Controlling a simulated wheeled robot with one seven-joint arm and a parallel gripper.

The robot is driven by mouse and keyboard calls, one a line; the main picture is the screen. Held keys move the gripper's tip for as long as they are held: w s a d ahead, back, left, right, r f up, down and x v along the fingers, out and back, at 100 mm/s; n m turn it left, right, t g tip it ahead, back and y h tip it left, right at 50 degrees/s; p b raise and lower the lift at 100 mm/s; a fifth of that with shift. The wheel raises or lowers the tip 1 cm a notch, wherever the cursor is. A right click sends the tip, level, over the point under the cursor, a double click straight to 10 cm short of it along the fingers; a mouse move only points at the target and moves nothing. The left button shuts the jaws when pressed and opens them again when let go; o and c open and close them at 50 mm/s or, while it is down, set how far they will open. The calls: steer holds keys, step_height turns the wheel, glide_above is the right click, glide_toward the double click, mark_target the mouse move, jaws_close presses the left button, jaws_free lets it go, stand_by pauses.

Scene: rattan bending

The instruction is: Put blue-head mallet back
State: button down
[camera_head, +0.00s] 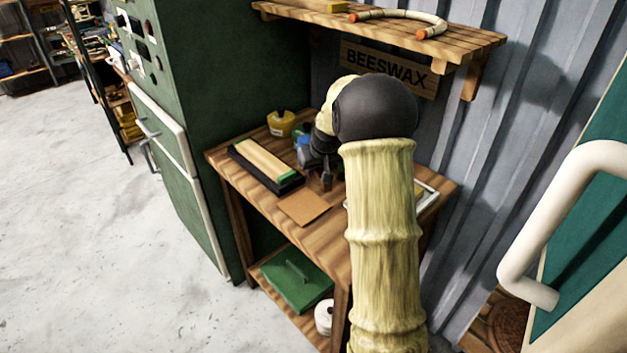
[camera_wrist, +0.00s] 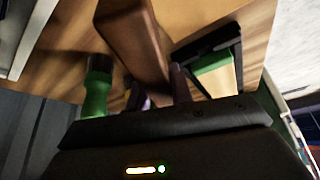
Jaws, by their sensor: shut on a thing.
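My gripper (camera_head: 325,172) is low over the wooden workbench (camera_head: 228,172), partly hidden by my own arm. In the wrist view, my gripper (camera_wrist: 158,92) is shut on a thick brown wooden piece (camera_wrist: 133,38), which looks like part of the blue-head mallet. In the head view, this brown piece (camera_head: 326,183) shows small below the fingers. No blue head can be made out on it. A small blue thing (camera_head: 303,148) is just left of my gripper; I cannot tell whether it is part of the mallet.
A black tray (camera_head: 290,186) with a pale, green-edged block lies left of my gripper, near a yellow pot (camera_head: 281,123). A flat brown sheet (camera_head: 304,209) lies in front. A green, dark-topped thing (camera_wrist: 96,92) stands close to the fingers. A shelf (camera_head: 460,38) overhangs the back.

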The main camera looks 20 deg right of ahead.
steer(key=shift+f, duration=1.8)
steer(key=shift+f, duration=0.1)
steer(key=c, duration=1.3)
jaws_free()
steer(key=shift+o, duration=0.2)
steer(key=v, duration=1.2)
